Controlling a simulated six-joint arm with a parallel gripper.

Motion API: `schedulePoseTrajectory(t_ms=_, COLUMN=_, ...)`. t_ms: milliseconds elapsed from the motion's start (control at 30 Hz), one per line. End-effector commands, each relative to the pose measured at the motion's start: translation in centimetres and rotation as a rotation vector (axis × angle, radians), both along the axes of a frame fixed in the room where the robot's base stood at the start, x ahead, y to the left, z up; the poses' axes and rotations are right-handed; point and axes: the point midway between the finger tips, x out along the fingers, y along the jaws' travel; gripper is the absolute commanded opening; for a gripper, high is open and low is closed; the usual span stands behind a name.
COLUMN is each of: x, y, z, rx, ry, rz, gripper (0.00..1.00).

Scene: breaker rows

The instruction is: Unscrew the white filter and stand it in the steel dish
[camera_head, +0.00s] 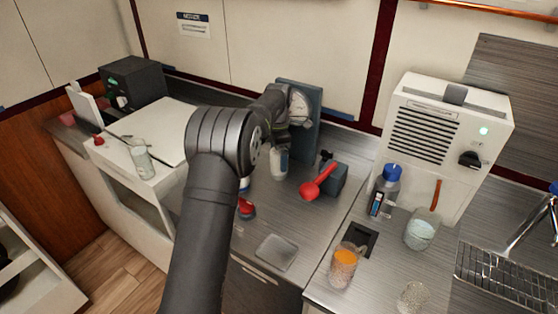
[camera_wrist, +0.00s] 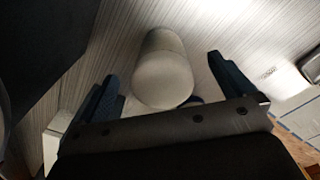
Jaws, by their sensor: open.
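The white filter (camera_head: 279,162) is a pale upright cylinder below the blue-grey panel (camera_head: 314,122) at the back of the counter. In the wrist view, a pale cylinder (camera_wrist: 163,72), which looks like the filter, lies between my spread fingers with a gap on each side. My gripper (camera_wrist: 162,78) is open and holds nothing. In the head view my own arm hides most of the gripper and the filter's upper end. I cannot tell whether the filter's lower end touches the counter. The steel dish (camera_head: 277,252) is a shallow grey square near the counter's front edge and looks empty.
A red scoop-like thing (camera_head: 318,184) rests by a dark block (camera_head: 332,177) right of the filter. A red and blue item (camera_head: 246,208) lies left of the dish. Jars, a blue-capped bottle (camera_head: 384,187) and a white machine (camera_head: 445,145) stand at right.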

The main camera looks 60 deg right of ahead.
Motion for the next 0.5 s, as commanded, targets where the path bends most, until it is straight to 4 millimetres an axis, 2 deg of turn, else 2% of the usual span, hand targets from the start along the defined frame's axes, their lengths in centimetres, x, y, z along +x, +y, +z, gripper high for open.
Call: schedulePoseTrajectory(t_ms=500, x=-0.27, y=0.06, z=0.03, rx=0.004, ry=0.0, rz=-0.581, gripper=0.98)
